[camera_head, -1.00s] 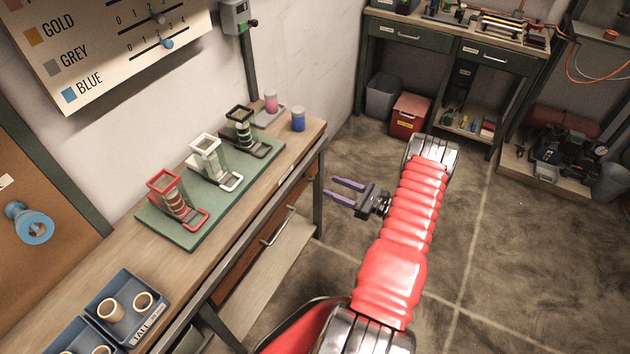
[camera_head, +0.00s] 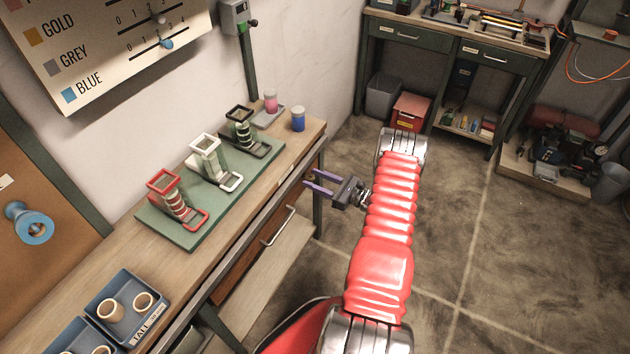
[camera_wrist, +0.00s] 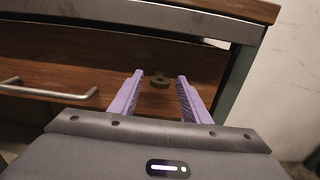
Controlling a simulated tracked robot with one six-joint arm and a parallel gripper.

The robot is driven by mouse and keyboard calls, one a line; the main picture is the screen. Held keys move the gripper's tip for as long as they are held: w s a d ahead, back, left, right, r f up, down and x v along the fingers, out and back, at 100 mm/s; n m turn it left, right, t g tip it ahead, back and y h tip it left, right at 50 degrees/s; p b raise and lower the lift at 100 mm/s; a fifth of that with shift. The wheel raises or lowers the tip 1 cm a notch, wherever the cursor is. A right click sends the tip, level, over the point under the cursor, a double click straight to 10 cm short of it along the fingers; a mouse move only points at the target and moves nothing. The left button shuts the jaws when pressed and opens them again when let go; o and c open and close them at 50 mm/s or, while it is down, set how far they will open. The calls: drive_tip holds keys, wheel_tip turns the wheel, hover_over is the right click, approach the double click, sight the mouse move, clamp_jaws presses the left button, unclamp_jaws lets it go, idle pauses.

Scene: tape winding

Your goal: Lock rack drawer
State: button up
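The drawer under the left bench has a brown wooden front (camera_wrist: 105,78) with a metal bar handle (camera_wrist: 50,90); the handle also shows in the head view (camera_head: 278,226). I cannot tell whether the drawer is fully shut or whether the lock is turned. My gripper (camera_head: 313,180) is open and empty beside the bench's right end.
The bench top (camera_head: 205,277) overhangs the drawer, and a green bench leg (camera_wrist: 240,75) stands right of it. A green mat (camera_head: 165,232) with several coloured holders and a blue tray (camera_head: 150,318) lie on top. The floor (camera_head: 470,240) to the right is clear.

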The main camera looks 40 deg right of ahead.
drive_tip(key=c, duration=0.9)
drive_tip(key=shift+a, duration=0.1)
drive_tip(key=shift+n, duration=0.3)
drive_tip(key=shift+s+a+f+n, duration=0.1)
drive_tip(key=shift+n, duration=2.8)
drive_tip(key=shift+w+a+f+n, duration=0.1)
drive_tip(key=shift+f+n, duration=0.05)
drive_tip(key=shift+n, duration=2.75)
drive_tip(key=shift+s+a+f+n, duration=0.1)
drive_tip(key=shift+n, duration=2.8)
